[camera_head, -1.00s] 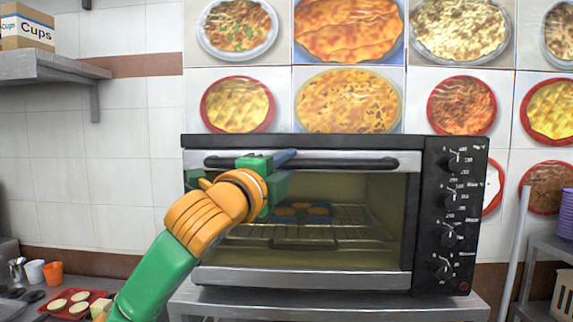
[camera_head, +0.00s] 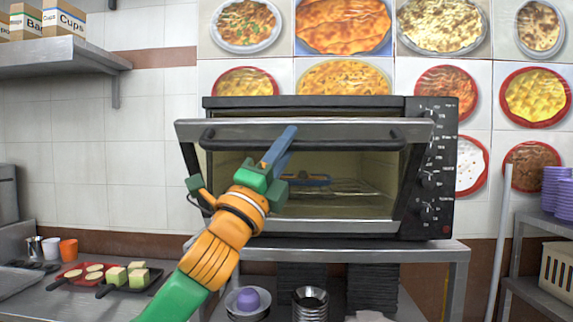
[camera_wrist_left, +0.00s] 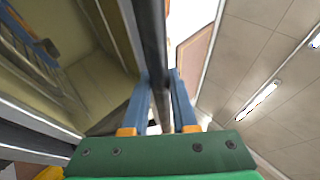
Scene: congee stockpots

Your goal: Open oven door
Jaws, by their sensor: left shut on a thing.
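The black and steel toaster oven (camera_head: 432,190) stands on a metal stand. Its glass door (camera_head: 350,207) is partly open, its top edge tilted out toward me. The dark bar handle (camera_head: 350,141) runs along the top of the door. My left gripper (camera_head: 278,152) is shut on the handle left of its middle. In the left wrist view the fingers (camera_wrist_left: 163,105) sit on both sides of the handle (camera_wrist_left: 152,45). A wire rack (camera_head: 350,187) and a blue tray (camera_head: 315,180) show inside the oven. My right gripper is out of view.
The metal stand (camera_head: 455,251) holds bowls and dark trays below the oven. A counter at left bears a red tray (camera_head: 82,273), a dark tray with green-edged blocks (camera_head: 125,277), and cups (camera_head: 68,248). A pole (camera_head: 501,220) and shelf (camera_head: 553,222) stand at right.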

